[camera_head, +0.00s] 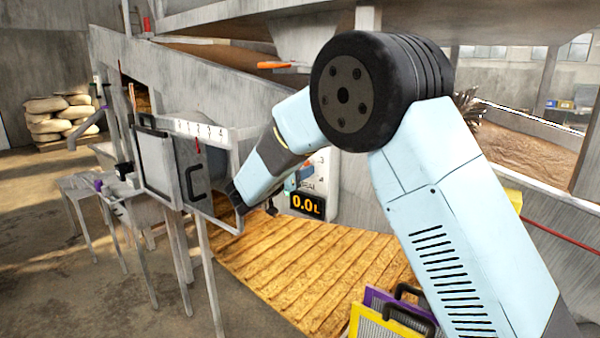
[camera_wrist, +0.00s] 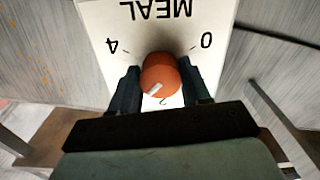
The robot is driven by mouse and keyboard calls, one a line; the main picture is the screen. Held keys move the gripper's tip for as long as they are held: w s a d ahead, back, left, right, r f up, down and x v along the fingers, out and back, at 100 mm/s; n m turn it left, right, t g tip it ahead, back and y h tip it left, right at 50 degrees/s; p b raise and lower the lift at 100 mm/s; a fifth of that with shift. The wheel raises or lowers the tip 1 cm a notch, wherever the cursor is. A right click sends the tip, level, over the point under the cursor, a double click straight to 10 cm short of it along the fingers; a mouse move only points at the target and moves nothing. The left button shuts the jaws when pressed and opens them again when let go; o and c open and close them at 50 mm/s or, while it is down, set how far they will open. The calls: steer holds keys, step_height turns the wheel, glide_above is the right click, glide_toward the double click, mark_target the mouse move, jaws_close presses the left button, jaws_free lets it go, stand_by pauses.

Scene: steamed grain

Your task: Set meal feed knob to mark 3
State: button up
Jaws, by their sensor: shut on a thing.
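The orange meal feed knob (camera_wrist: 163,74) sits on a white panel (camera_wrist: 95,20) lettered MEAL, upside down in the wrist view. A short white line on the knob's face points to the lower left there, on the side between the 2 and the 4. The 4 shows left of the knob and the 0 right; a 2 partly shows below it. The 3 is hidden behind a finger. My gripper (camera_wrist: 159,69) is shut on the knob, one dark finger on each side. In the head view, the panel (camera_head: 322,170) is partly covered by my arm.
A display (camera_head: 307,206) reading 0.0 L sits under the panel. A grey hatch with a black handle (camera_head: 194,182) and a scale numbered 1 to 4 (camera_head: 200,130) are to the left. Yellow and purple framed screens (camera_head: 372,322) stand at the bottom.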

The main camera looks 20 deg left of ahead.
steer(key=shift+f+m, duration=0.25)
steer(key=shift+m, duration=1.65)
steer(key=o, duration=0.8)
steer(key=shift+w, duration=0.1)
steer(key=shift+o, duration=1.2)
steer(key=shift+r, duration=0.15)
steer(key=v, duration=1.4)
